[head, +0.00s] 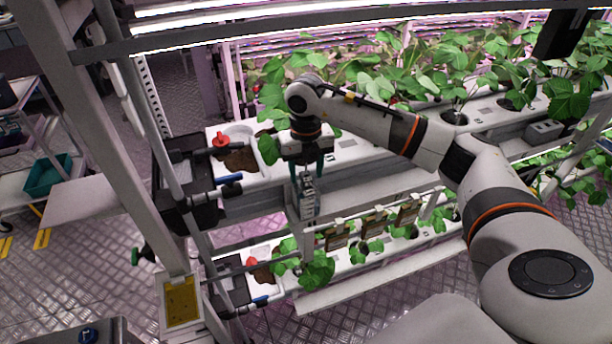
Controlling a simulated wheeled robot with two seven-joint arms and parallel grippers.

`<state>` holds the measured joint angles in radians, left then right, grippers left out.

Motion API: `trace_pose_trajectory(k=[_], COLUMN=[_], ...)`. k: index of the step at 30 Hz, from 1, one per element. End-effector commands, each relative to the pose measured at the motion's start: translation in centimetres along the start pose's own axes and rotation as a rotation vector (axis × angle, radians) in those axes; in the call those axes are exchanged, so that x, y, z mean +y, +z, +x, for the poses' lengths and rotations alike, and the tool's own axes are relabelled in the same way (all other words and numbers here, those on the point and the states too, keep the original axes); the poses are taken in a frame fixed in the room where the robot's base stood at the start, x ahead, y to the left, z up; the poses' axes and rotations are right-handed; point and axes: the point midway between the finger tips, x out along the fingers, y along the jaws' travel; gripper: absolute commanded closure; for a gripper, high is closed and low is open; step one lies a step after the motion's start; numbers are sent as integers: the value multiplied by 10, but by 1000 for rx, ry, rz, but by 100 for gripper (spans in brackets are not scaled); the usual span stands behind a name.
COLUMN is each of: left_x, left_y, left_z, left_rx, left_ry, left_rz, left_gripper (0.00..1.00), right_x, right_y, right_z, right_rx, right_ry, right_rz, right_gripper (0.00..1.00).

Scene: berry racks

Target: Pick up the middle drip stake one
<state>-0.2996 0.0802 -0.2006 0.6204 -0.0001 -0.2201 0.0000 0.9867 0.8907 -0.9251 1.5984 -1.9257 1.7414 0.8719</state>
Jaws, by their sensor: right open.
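My right gripper (306,168) points down at the left end of the upper rack, its two dark green fingers apart. A narrow grey-white piece (306,196) shows just below and between the fingertips; I cannot tell whether they touch it. No drip stake is clearly recognisable at this size. Three small brown tag-like pieces hang in a row on a rail below and to the right: a left one (337,238), a middle one (374,221) and a right one (408,213). My gripper is above and left of them. My left gripper is not in view.
The upper white trough (346,152) carries leafy plants, and a lower trough (345,283) runs beneath. A red valve (221,140) and a grey upright post (120,150) stand left of the gripper. A teal bin (47,175) sits on a cart at far left.

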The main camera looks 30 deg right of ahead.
Motion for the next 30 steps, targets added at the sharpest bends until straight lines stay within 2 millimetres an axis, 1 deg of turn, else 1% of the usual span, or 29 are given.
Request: trace_pose_trajectory(k=[3,9,11,18,30], left_x=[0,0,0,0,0], left_y=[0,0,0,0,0], left_z=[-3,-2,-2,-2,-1], left_rx=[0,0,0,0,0], left_ry=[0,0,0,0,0], left_rz=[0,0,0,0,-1], left_gripper=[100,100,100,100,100], right_x=[0,0,0,0,0], right_y=[0,0,0,0,0], right_z=[8,9,9,8,6], right_rx=[0,1,1,1,2], right_ry=[0,0,0,0,-1], right_rz=[-1,-1,-1,-1,0], right_gripper=[51,51,59,98,99])
